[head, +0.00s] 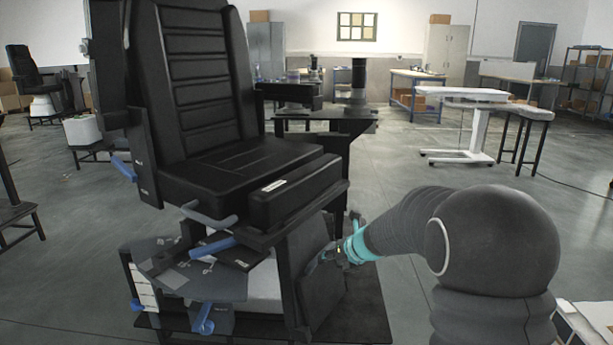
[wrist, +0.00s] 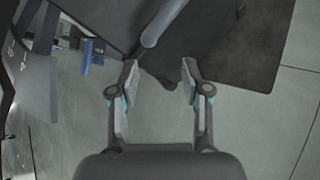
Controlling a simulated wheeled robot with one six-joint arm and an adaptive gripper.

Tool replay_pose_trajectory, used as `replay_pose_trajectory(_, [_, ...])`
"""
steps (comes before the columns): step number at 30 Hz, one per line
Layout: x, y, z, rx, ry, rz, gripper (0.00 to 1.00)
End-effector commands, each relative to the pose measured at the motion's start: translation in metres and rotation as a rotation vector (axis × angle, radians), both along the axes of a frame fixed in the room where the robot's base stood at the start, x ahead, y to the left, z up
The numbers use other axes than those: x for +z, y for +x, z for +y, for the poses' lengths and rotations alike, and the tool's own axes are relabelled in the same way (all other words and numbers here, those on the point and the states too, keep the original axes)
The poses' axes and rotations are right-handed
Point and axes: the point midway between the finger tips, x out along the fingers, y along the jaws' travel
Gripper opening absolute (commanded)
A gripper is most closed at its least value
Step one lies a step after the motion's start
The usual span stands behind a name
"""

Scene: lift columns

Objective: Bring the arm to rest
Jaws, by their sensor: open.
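My arm reaches in from the right in the head view, and my gripper (head: 330,257) is beside the lower right side of a black chair (head: 205,100) on a stand. In the wrist view my gripper (wrist: 158,80) is open, its two fingers apart with nothing held between them. A grey rounded bar (wrist: 162,22) lies just beyond the fingertips; I cannot tell whether the left finger touches it. The fingertips are partly hidden by dark parts in the head view.
Blue-handled levers (head: 212,247) stick out from the chair's stand. A dark base plate (head: 350,310) lies on the floor beneath it. A white table (head: 462,95) on a wheeled frame stands at the back right. The grey floor (head: 420,185) between is mostly clear.

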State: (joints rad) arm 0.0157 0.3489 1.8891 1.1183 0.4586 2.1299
Motion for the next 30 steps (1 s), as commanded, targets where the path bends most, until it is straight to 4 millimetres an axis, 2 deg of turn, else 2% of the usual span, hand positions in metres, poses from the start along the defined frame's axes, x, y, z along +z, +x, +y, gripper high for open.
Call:
replay_pose_trajectory(3, [-0.015, -0.023, 0.004, 0.258, -0.177, -0.052, 0.47])
replay_pose_trajectory(10, [-0.018, -0.081, 0.006, 0.816, -0.510, -0.208, 0.47])
replay_pose_trajectory(14, [-0.011, -0.121, 0.003, 1.147, -0.687, -0.316, 0.47])
replay_pose_trajectory(20, [0.005, -0.190, -0.010, 1.678, -0.943, -0.491, 0.47])
replay_pose_trajectory(24, [0.020, -0.244, -0.025, 2.053, -1.107, -0.608, 0.47])
replay_pose_trajectory(30, [0.037, -0.311, -0.049, 2.466, -1.278, -0.696, 0.47])
